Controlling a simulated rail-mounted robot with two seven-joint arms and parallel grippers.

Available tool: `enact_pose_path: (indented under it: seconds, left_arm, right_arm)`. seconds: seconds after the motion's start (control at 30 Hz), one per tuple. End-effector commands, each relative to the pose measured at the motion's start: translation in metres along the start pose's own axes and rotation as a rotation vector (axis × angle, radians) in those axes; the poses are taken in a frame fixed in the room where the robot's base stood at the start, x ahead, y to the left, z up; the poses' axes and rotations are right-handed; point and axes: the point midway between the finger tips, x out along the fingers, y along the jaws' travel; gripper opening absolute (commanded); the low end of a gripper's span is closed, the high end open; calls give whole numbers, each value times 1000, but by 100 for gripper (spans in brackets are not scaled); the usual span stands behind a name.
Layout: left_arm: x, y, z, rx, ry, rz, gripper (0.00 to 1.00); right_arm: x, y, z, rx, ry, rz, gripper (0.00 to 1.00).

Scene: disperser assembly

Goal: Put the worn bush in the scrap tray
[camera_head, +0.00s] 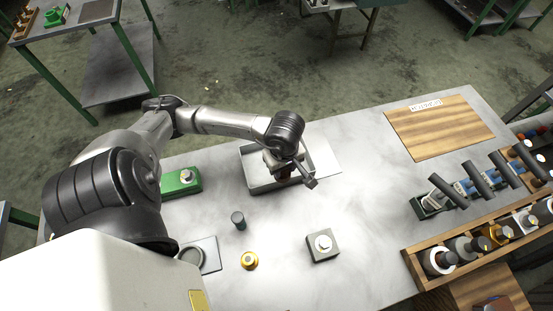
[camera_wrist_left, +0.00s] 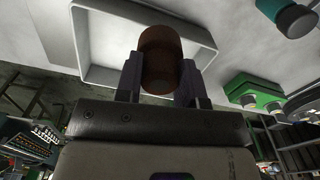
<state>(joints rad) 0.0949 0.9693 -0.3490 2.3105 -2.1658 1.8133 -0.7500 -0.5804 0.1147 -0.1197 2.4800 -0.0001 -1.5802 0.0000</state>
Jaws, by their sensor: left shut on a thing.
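The worn bush, a reddish-brown cylinder (camera_wrist_left: 160,60), is between the fingers of my left gripper (camera_wrist_left: 158,82) in the left wrist view. My left gripper is shut on it. In the head view my left gripper (camera_head: 283,172) points down over the grey scrap tray (camera_head: 249,176), and the bush is mostly hidden there. The tray also shows in the left wrist view (camera_wrist_left: 98,62), with its rim around and beyond the bush. Whether the bush touches the tray floor cannot be told. My right gripper is not in view.
A green block (camera_head: 180,183) stands left of the tray. A dark cylinder (camera_head: 238,220), a gold ring part (camera_head: 249,260) and a grey block with a white top (camera_head: 323,246) stand nearer. A wooden rack (camera_head: 425,268) holds several tools at right.

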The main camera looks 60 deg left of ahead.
Motion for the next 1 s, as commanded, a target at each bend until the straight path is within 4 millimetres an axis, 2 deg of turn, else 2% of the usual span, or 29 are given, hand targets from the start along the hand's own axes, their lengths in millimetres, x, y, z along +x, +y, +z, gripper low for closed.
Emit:
enact_pose_path:
  seconds: [0.03, 0.2, 0.4, 0.73, 1.0]
  left_arm:
    - [8, 1, -13, -5, 5, -6, 2]
    - [28, 10, -44, -3, 1, -4, 2]
    - [42, 17, -69, 0, 0, -1, 2]
    - [54, 19, -78, 3, -2, -1, 2]
    - [85, 19, -77, 2, -2, 0, 2]
  right_arm:
    - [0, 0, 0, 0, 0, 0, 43]
    - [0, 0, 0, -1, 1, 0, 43]
    - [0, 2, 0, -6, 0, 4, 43]
    - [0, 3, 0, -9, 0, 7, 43]
    - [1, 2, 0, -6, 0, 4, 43]
